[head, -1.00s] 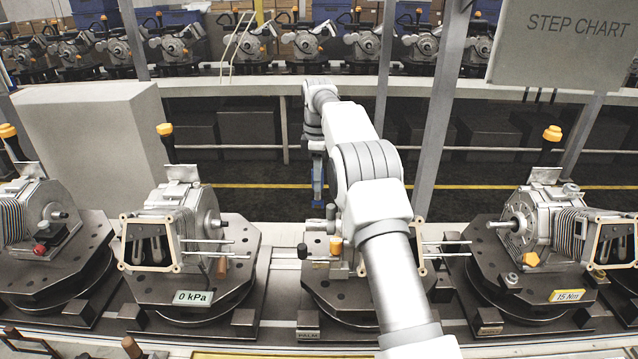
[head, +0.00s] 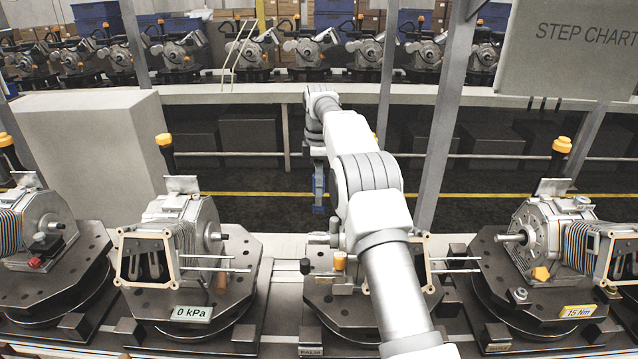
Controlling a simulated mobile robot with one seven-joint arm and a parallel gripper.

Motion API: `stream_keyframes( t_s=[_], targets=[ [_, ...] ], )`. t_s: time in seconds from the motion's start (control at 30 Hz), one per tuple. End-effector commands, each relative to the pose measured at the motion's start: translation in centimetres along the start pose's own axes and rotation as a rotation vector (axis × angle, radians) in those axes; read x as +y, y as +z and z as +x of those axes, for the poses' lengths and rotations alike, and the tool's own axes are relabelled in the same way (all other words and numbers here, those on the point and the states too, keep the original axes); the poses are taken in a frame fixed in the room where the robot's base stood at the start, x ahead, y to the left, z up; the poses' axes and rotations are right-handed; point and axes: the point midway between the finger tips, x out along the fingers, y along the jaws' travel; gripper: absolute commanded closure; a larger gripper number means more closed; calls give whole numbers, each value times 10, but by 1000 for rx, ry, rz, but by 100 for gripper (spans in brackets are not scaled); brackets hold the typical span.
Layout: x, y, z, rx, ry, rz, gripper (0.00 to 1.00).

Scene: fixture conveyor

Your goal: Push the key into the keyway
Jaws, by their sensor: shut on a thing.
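My arm reaches forward over the middle station, and its far end hangs down with a blue part. My gripper (head: 318,208) is at the lower end of that part, small and far off. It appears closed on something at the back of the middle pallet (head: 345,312). The key is too small or hidden to make out. The keyway is not visible either, since my arm covers most of the middle unit. A grey upright post (head: 335,228) and an orange-capped peg (head: 339,261) stand just nearer than the gripper. The unit's pale frame (head: 427,262) shows to the right of my arm.
Similar units on dark pallets stand left, with a 0 kPa tag (head: 192,314), and right, with a 15 Nm tag (head: 578,311) and a bare shaft (head: 510,237). A grey box (head: 88,150) is behind left. Posts and a STEP CHART panel (head: 566,45) stand behind right.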

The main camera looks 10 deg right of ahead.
Motion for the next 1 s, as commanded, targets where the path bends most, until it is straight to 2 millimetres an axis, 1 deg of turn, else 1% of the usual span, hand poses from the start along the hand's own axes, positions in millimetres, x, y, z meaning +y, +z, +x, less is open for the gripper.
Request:
stream_keyframes(
  t_s=[0.03, 0.4, 0.6, 0.8, 1.0],
  targets=[
    [0, 0, 6, 0, 0, 0, 100],
    [0, 0, 43, 1, -1, 0, 100],
    [0, 0, 58, 1, 0, 0, 100],
    [0, 0, 66, 1, 1, 0, 100],
    [0, 0, 67, 1, 1, 0, 100]
  ],
)
